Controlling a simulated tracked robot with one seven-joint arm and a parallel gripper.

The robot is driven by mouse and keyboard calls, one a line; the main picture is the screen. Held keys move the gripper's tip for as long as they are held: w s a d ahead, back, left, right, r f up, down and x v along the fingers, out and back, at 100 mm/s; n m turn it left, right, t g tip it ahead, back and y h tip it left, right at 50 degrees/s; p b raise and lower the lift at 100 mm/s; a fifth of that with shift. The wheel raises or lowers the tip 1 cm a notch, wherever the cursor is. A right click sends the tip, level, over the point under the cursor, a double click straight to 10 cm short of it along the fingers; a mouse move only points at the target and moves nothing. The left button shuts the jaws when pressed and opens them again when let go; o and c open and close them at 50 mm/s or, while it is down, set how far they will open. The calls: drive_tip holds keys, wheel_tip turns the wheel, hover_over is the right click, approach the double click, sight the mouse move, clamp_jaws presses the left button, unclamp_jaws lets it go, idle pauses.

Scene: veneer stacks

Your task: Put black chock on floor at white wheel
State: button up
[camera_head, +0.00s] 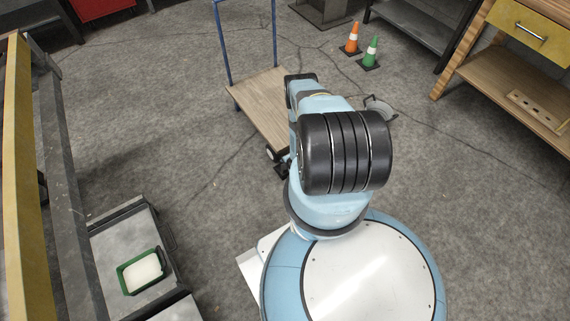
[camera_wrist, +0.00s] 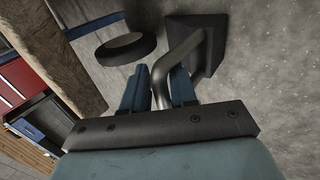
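A flat cart (camera_head: 265,105) with a wooden deck and blue upright frame stands left of my arm in the head view. A wheel with a white hub (camera_head: 271,154) shows at its near corner. In the wrist view my gripper (camera_wrist: 160,84) has its two blue fingers close on either side of the bent metal handle of the black chock (camera_wrist: 211,30). The chock is just beyond the fingertips; whether it touches the floor is unclear. A dark round wheel (camera_wrist: 125,47) lies left of it, apart from it. My arm mostly hides the gripper and chock in the head view.
An orange cone (camera_head: 352,40) and a green cone (camera_head: 371,54) stand at the back. A grey round object (camera_head: 380,106) lies right of my arm. A workbench (camera_head: 515,75) is at right, and a green tray (camera_head: 141,271) at lower left. Grey floor is open around the cart.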

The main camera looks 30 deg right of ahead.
drive_tip(key=shift+o, duration=1.4)
